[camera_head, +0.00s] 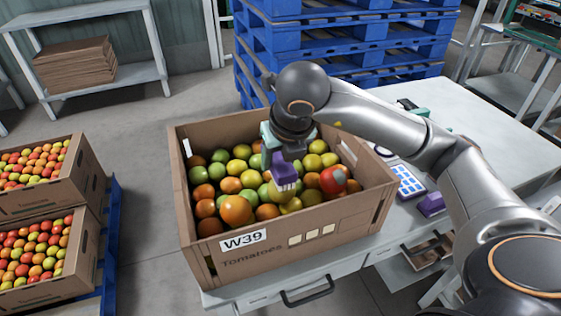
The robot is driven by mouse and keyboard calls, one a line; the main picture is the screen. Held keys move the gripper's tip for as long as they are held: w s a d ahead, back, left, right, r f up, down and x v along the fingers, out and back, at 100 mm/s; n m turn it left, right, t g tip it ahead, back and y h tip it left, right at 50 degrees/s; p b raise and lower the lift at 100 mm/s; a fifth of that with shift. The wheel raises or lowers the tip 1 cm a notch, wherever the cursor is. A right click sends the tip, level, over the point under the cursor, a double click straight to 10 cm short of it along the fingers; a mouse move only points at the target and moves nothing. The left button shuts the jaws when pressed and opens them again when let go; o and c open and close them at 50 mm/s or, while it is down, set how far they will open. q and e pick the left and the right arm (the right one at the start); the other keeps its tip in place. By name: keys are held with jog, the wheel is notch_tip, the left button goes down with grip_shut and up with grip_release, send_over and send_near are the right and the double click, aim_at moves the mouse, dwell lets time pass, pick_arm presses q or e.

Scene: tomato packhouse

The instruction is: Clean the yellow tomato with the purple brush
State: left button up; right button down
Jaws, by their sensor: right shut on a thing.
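My right gripper (286,150) reaches over the cardboard crate (182,213) marked W39 and is shut on the purple brush (284,170). The brush's pale bristles point down at a yellow tomato (290,205) near the middle of the crate. The bristles look to be at or just above the tomatoes; I cannot tell whether they touch. Several yellow tomatoes lie among green, orange and red ones, and the brush partly hides those under it. My left gripper is not in view.
The crate stands on a grey table (462,130). To its right lie a blue-and-white item (407,181) and another purple item (432,204). Two crates of tomatoes (86,178) stand at the left. Blue pallets (340,45) are stacked behind.

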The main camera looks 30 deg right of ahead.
aim_at(287, 173)
jog(key=shift+s, duration=0.1)
jog(key=shift+s+a, duration=0.25)
jog(key=shift+s, duration=0.75)
jog(key=shift+s+a, duration=0.25)
jog(key=shift+s, duration=0.8)
jog(key=shift+w+b, duration=0.1)
jog(key=shift+b, duration=0.2)
jog(key=shift+w+d+b, duration=0.25)
jog(key=shift+w+b, duration=0.05)
jog(key=shift+w, duration=0.65)
jog(key=shift+w+d, duration=0.25)
jog(key=shift+w, duration=0.9)
jog(key=shift+r, duration=0.1)
